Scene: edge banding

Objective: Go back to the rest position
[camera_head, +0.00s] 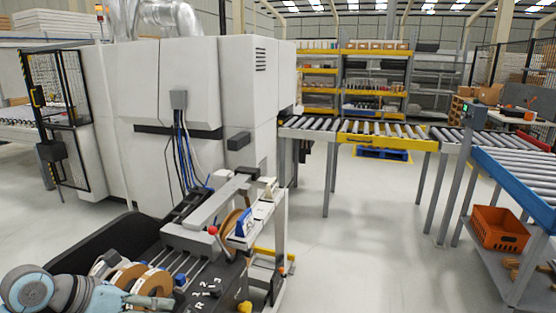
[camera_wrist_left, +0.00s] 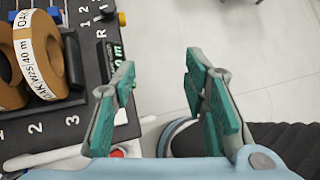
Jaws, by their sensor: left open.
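My left gripper (camera_wrist_left: 160,78) is open in the left wrist view, with its two teal-padded fingers apart and nothing between them. It is beside a dark panel (camera_wrist_left: 90,100) marked with numbers and letters. In the head view my left arm (camera_head: 62,292) comes in low at the bottom left, over the dark machine bed; the fingers cannot be made out clearly there. Tan edge-banding rolls (camera_head: 126,274) lie on the dark bed next to the arm. Rolls with white OAK labels (camera_wrist_left: 45,50) also show at the left of the wrist view. My right gripper is not in view.
A large grey machine (camera_head: 190,80) stands behind the bed. Another roll (camera_head: 234,226) sits on its feed unit. Roller conveyors (camera_head: 385,132) run to the right, with an orange crate (camera_head: 499,228) below. The floor (camera_head: 360,235) in the middle is clear.

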